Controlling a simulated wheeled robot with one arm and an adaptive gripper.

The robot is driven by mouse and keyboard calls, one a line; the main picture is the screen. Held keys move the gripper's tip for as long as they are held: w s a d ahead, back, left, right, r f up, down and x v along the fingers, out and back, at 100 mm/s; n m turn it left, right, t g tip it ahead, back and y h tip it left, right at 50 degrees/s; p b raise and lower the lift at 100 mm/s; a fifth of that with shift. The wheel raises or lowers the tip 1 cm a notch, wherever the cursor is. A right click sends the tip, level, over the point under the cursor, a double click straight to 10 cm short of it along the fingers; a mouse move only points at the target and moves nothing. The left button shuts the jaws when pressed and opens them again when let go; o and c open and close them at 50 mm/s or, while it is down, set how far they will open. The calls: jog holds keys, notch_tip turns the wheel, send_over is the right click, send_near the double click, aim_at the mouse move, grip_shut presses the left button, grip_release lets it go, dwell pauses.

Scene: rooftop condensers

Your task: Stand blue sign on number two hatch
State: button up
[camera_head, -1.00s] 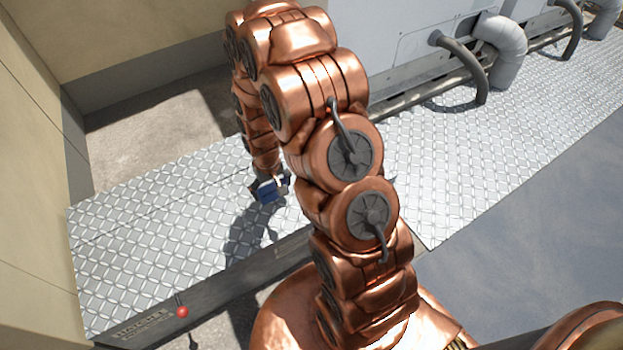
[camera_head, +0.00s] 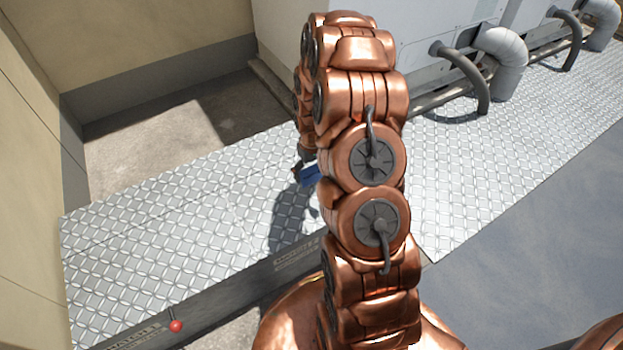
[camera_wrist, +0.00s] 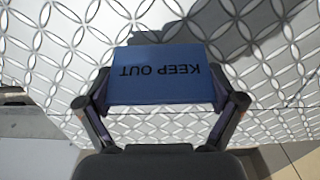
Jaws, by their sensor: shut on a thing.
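The blue sign (camera_head: 311,175) hangs in my gripper (camera_head: 303,168) above the diamond-plate walkway, partly hidden by my arm. In the wrist view the sign (camera_wrist: 160,75) reads KEEP OUT upside down, and my gripper (camera_wrist: 160,95) is shut on its two side edges. A strip of walkway edge carries a HATCH 1 label (camera_head: 133,336) at the lower left. A second hatch label (camera_head: 297,256) is on the edge farther right, close to my arm; its number is too small to read. The sign's shadow falls on the plate near it.
A red ball on a thin stem (camera_head: 176,326) stands at the walkway's front edge by the HATCH 1 label. Grey condenser units (camera_head: 400,40) with curved pipes (camera_head: 505,60) line the back. A beige wall (camera_head: 30,170) closes the left side. Bare plate (camera_head: 480,170) lies to the right.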

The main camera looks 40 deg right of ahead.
aim_at(312, 178)
jog(key=shift+f+b, duration=0.55)
jog(key=shift+f, duration=1.1)
jog(key=shift+f, duration=0.15)
jog(key=o, duration=0.7)
